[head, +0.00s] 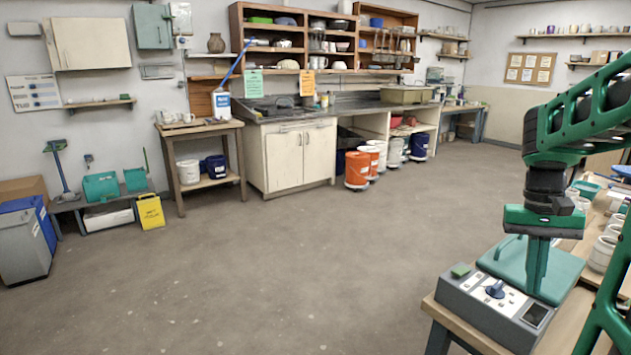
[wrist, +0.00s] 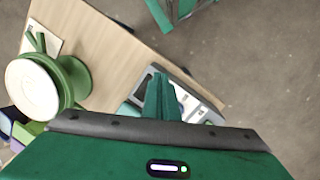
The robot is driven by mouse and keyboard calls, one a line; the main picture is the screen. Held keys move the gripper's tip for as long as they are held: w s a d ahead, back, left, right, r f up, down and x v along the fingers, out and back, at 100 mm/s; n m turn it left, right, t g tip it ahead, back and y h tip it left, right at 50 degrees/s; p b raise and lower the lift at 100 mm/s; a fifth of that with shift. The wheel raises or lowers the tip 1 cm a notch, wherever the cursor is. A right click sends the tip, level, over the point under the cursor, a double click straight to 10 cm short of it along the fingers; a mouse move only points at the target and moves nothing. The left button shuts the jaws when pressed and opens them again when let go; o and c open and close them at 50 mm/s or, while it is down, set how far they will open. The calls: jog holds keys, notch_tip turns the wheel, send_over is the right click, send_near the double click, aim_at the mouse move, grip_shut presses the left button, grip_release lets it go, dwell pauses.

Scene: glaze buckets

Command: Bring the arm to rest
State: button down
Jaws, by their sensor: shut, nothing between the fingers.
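My green arm comes in from the right side of the head view and bends down to my gripper (head: 534,288). The gripper points down over the grey device with a teal plate, at the near end of the wooden table. Its two fingers are together with nothing between them. Whether the fingertips touch the device or hover above it, I cannot tell. In the wrist view the closed fingers (wrist: 158,98) stand in front of the light device on the table.
The grey device (head: 480,300) has buttons and a small screen. White jars (head: 602,253) stand on the table behind my arm. A green-and-white round object (wrist: 38,88) is beside the gripper in the wrist view. Orange and white buckets (head: 357,170) line the far counter. The floor (head: 270,270) is clear.

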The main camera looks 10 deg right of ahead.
jog(key=s+a+f+n+t, duration=0.1)
jog(key=s+a+f, duration=0.3)
jog(key=s+a, duration=0.7)
jog(key=shift+s+a+n+t, duration=0.15)
jog(key=shift+a+n+t, duration=0.15)
jog(key=shift+a+t, duration=0.35)
